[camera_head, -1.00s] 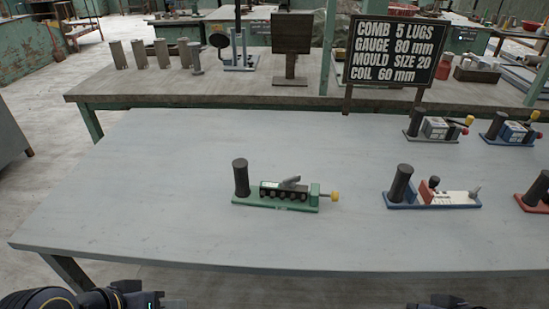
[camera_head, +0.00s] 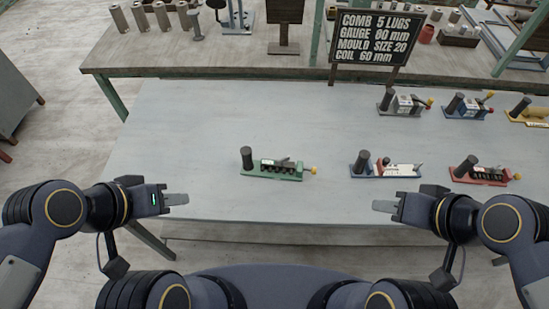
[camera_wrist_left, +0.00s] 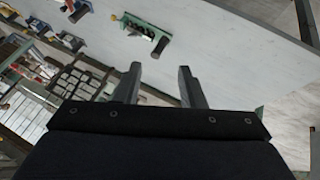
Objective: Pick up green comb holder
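The green comb holder (camera_head: 275,172) lies on the light grey table, with a dark upright cylinder at its left end and a small yellow knob at its right end. It also shows in the left wrist view (camera_wrist_left: 138,27), beyond the fingertips. My left gripper (camera_head: 186,199) is at the table's front left, apart from the holder and to its left. In the left wrist view its two fingers (camera_wrist_left: 158,75) stand apart with nothing between them. My right gripper (camera_head: 376,206) is at the front right, apart from everything; its finger opening cannot be made out.
A blue holder (camera_head: 385,170) and a red holder (camera_head: 482,176) stand to the right. Grey (camera_head: 403,103), dark blue (camera_head: 467,106) and yellow (camera_head: 530,113) holders stand behind them. A sign (camera_head: 372,37) stands at the back. The table (camera_head: 190,130) is clear left of the green holder.

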